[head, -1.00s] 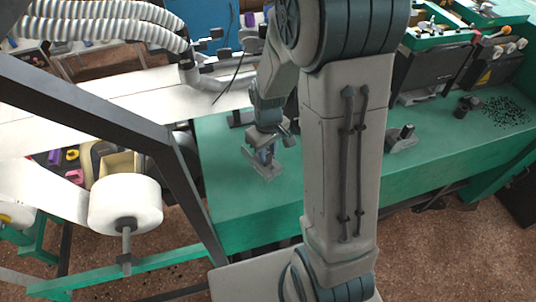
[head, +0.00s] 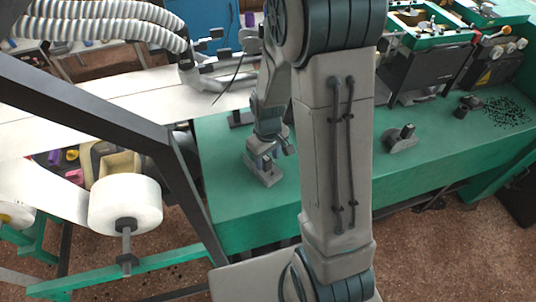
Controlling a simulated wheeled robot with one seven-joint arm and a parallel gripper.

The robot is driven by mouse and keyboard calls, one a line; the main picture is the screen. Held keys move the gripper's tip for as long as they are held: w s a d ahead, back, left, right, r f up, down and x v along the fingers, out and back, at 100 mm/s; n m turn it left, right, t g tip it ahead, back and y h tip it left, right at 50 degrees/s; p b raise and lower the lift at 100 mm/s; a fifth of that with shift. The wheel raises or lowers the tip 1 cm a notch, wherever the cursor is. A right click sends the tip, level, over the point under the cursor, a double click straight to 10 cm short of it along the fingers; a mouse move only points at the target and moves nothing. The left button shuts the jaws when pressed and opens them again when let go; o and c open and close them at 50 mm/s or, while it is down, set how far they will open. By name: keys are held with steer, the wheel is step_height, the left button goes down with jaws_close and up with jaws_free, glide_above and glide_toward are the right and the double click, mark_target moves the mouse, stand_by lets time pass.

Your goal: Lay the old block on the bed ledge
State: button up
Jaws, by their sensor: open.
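A small grey block (head: 264,176) rests on the green bed ledge (head: 235,200), near its left end. My gripper (head: 270,157) is just above this block, with its jaws open. The fingers hide the block's top, and I cannot tell whether they still touch it. A second grey block (head: 400,140) with a dark knob sits on the green surface to the right of my arm. The frame does not show by any mark which of the two is the old block.
Black bits (head: 505,112) lie scattered at the right of the green surface. A small dark knobbed part (head: 467,105) stands near them. A black-faced machine unit (head: 430,75) rises behind. A white paper roll (head: 125,203) and a dark frame bar (head: 185,185) are at the left.

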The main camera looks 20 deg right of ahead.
step_height(320, 180, up, 12)
steer(key=s+r+m+t, duration=0.2)
steer(key=s+r+m, duration=0.2)
steer(key=s+r, duration=0.4)
steer(key=s, duration=0.5)
steer(key=shift+s+m+t, duration=0.3)
steer(key=shift+s+t, duration=0.1)
steer(key=shift+a, duration=0.1)
steer(key=shift+c, duration=1.2)
steer(key=shift+a, duration=0.1)
